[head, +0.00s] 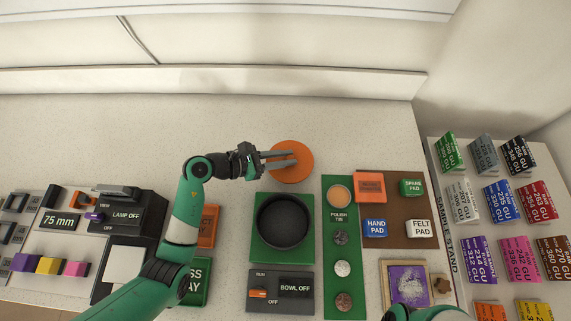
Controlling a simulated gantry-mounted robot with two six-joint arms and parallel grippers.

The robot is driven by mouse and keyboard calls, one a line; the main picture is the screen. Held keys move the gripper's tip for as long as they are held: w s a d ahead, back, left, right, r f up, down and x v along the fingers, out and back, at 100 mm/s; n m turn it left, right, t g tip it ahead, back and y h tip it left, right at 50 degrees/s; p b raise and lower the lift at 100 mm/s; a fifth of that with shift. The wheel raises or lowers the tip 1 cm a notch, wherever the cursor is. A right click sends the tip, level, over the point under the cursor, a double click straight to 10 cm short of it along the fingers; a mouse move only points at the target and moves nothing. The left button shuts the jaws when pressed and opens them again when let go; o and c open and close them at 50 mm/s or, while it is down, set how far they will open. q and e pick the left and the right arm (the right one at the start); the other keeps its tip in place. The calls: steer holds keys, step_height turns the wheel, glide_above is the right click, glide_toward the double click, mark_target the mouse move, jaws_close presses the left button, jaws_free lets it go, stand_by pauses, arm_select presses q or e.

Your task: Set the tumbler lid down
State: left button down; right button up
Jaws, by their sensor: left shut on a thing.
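The tumbler lid (297,172) is a round orange disc at the back middle of the worktop, just behind the tumbler. My left gripper (290,158) reaches in from the left and is shut on the lid, its fingers lying across the disc. I cannot tell whether the lid touches the worktop or is held above it. The tumbler's dark round bowl (283,221) is uncovered in its green base (256,252). Part of my right arm shows at the bottom right edge; its gripper is out of view.
A switch box labelled BOWL OFF (295,291) sits in front of the tumbler. A green strip (341,250) with a polish tin (339,196) is to its right, then a brown pad board (398,205). The sample stand (446,190) is far right. Worktop behind (130,130) is clear.

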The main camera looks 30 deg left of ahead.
arm_select(q)
steer(key=shift+w+f+b, duration=0.1)
steer(key=shift+f+b, duration=0.65)
steer(key=shift+f, duration=1)
steer(key=shift+f, duration=0.25)
steer(key=c, duration=0.7)
jaws_free()
steer(key=shift+c, duration=0.2)
steer(key=shift+r, duration=0.15)
